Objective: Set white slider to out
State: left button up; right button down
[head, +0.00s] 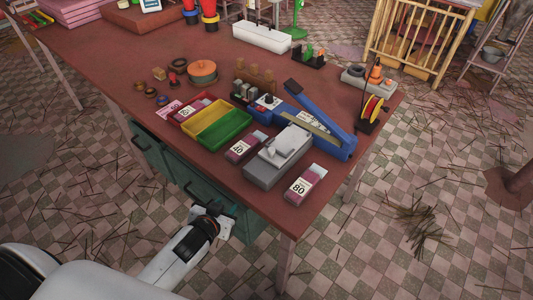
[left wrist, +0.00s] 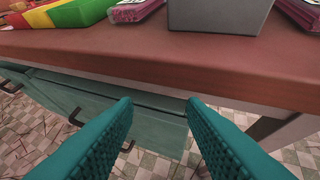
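A grey box-shaped device (head: 272,167) stands on the table near its front right corner, with a tilted white plate-like part (head: 288,141) on top. This may be the white slider, but its setting cannot be made out. In the left wrist view the device's plain grey front (left wrist: 217,15) shows at the top, its upper part cut off. My left gripper (head: 222,226) is in front of the table edge, below the device and apart from it. In the left wrist view its two teal fingers (left wrist: 160,100) are spread, with nothing between them. My right gripper is not in view.
The red-brown table edge (left wrist: 130,52) and teal drawers (head: 195,187) lie close before my left gripper. Blocks marked 40 (head: 241,149) and 80 (head: 302,187) flank the device. A blue lever tool (head: 318,128) stands behind it; yellow (head: 196,114) and green (head: 224,130) trays lie left.

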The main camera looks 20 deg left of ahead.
aim_at(268, 153)
pick_arm(q)
jog(key=w+r+m+t+h, duration=0.1)
jog(key=w+r+h, duration=0.1)
jog(key=w+r+m+t+h, duration=0.1)
jog(key=w+r+t+h, duration=0.1)
jog(key=r, duration=0.1)
jog(key=w+r+m+t+h, duration=0.1)
jog(key=w+r+h, duration=0.1)
jog(key=w, duration=0.1)
jog(key=shift+d+r+t, duration=0.1)
jog(key=shift+r+t, duration=0.25)
jog(key=shift+t, duration=0.05)
jog(key=shift+d+r+m+h, duration=0.1)
jog(key=shift+r+m+h, duration=0.15)
jog(key=shift+m+h, duration=0.65)
jog(key=h, duration=0.1)
jog(key=m+g+h, duration=0.1)
jog(key=shift+d+r+h, duration=0.15)
jog(key=shift+h, duration=0.15)
jog(key=shift+w+d+r+m+h, duration=0.1)
jog(key=shift+w+d+m+h, duration=0.2)
jog(key=shift+d, duration=0.05)
jog(key=p+x, duration=0.1)
jog(key=x, duration=1)
grip_shut()
